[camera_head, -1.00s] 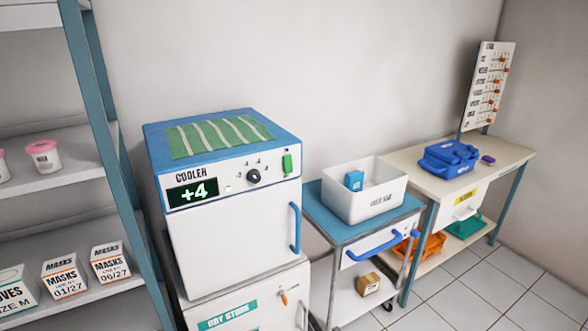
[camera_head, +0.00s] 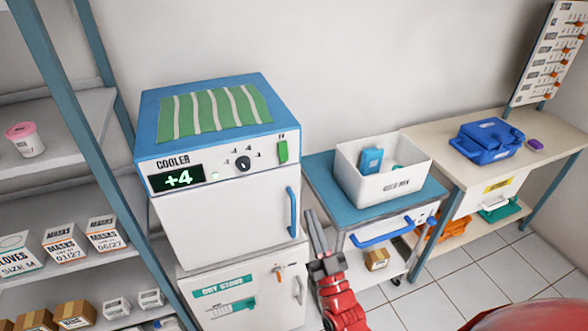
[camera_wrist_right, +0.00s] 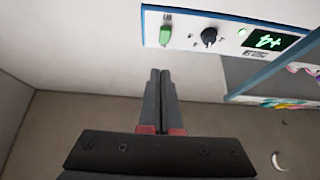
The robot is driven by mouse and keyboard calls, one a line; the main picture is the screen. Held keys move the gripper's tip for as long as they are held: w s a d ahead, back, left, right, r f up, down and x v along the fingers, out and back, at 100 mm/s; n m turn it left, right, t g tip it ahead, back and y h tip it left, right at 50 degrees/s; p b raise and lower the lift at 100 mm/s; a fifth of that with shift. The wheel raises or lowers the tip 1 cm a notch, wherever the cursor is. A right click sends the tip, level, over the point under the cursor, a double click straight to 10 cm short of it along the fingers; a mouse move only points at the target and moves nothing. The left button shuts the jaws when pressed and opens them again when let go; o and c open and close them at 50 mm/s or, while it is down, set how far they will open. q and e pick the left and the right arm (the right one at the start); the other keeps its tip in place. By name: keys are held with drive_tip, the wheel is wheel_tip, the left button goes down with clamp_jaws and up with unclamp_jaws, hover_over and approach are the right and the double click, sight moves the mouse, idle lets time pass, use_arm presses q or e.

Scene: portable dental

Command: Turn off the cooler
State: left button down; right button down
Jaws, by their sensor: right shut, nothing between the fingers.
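The cooler (camera_head: 225,215) is a white box with a blue top, standing on a dry store cabinet. Its front panel has a lit green "+4" display (camera_head: 177,179), a black knob (camera_head: 243,163) and a green switch (camera_head: 282,152) at the right end. The right wrist view shows the green switch (camera_wrist_right: 166,35), the knob (camera_wrist_right: 209,37) and the display (camera_wrist_right: 268,41) upside down. My right gripper (camera_head: 314,217) is shut and empty, right of the cooler's blue door handle (camera_head: 291,212) and below the switch, apart from it. My left gripper is out of view.
A striped green cloth (camera_head: 215,110) lies on the cooler. To the right stand a cart with a white bin (camera_head: 382,187) and a blue handle (camera_head: 382,233), and a table with a blue case (camera_head: 487,140). Shelves with mask boxes (camera_head: 64,244) stand at the left.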

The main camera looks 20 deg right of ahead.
drive_tip(key=shift+r, duration=0.1)
drive_tip(key=p, duration=0.4)
approach(289, 157)
wheel_tip(289, 157, up, 5)
drive_tip(key=w, duration=0.1)
drive_tip(key=shift+w+a+f+p, duration=0.1)
drive_tip(key=shift+w+f+p, duration=0.15)
drive_tip(key=shift+w, duration=0.4)
drive_tip(key=shift+w+f+p, duration=0.2)
drive_tip(key=shift+w+f, duration=0.05)
drive_tip(key=shift+w, duration=0.4)
drive_tip(key=shift+w+a+f+p, duration=0.1)
drive_tip(key=shift+w+f+p, duration=0.15)
drive_tip(key=shift+w, duration=0.4)
drive_tip(key=shift+f, duration=0.1)
